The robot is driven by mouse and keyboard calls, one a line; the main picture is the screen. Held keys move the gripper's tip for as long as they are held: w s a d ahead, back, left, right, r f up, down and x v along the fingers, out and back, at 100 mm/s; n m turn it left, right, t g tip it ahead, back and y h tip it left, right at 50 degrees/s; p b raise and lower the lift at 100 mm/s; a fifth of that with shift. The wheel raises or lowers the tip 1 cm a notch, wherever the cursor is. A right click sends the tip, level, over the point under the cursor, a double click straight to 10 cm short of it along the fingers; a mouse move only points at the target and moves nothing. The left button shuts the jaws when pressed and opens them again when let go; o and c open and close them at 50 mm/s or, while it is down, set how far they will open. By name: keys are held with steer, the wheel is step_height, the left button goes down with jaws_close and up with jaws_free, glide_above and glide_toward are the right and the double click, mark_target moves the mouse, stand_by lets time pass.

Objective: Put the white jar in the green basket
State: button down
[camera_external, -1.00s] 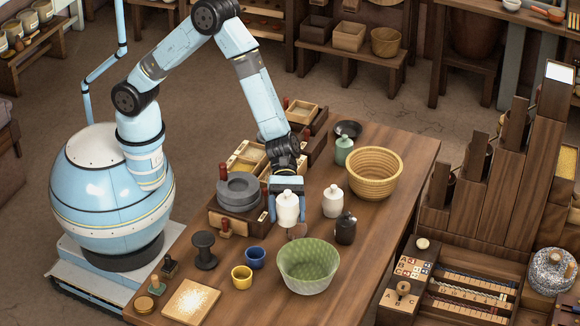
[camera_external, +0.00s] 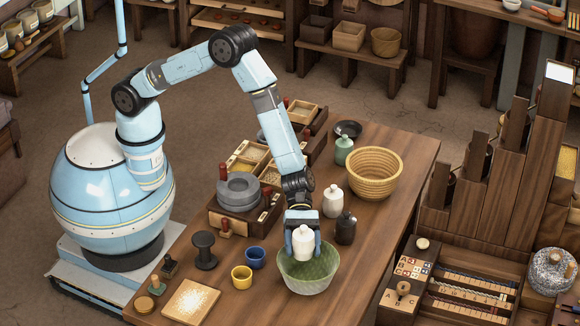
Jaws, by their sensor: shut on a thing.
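A white jar (camera_external: 302,242) is upright between the blue fingers of my gripper (camera_external: 302,240), which is shut on it. The jar is over the back part of the green basket (camera_external: 306,279), and it hides part of the basket's far rim. I cannot tell whether the jar's base is above or below the rim. A second white jar (camera_external: 333,201) stands on the table behind and to the right of my gripper.
A black jar (camera_external: 345,228) stands close to the right of my gripper. A tan woven basket (camera_external: 374,174) and a pale green jar (camera_external: 344,151) are farther back. Blue (camera_external: 255,257) and yellow (camera_external: 242,277) cups stand left of the green basket. The table's right front is clear.

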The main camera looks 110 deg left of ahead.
steer(key=shift+f, duration=0.55)
jaws_free()
steer(key=shift+s+f, duration=0.1)
steer(key=shift+r, duration=0.4)
steer(key=r+v, duration=0.1)
steer(key=v, duration=1.1)
steer(key=s+a+r+m+g+y, duration=0.2)
steer(key=s+r+m, duration=0.5)
steer(key=s+r, duration=0.35)
steer(key=s+a+r+m+g+y, duration=0.2)
steer(key=s+r+m, duration=0.5)
steer(key=s+r, duration=0.35)
steer(key=shift+s+a+r+m+t+y, duration=0.55)
steer(key=shift+s+a+r+m+y, duration=1.05)
steer(key=shift+s+a, duration=1.85)
steer(key=shift+s+a+r+m+t+y, duration=0.85)
steer(key=shift+s+a+m, duration=1.15)
steer(key=shift+s, duration=2.95)
steer(key=shift+s+a+r+m+t+y, duration=0.3)
steer(key=shift+s+a+r+m+y, duration=1.25)
steer(key=shift+s+a, duration=1.9)
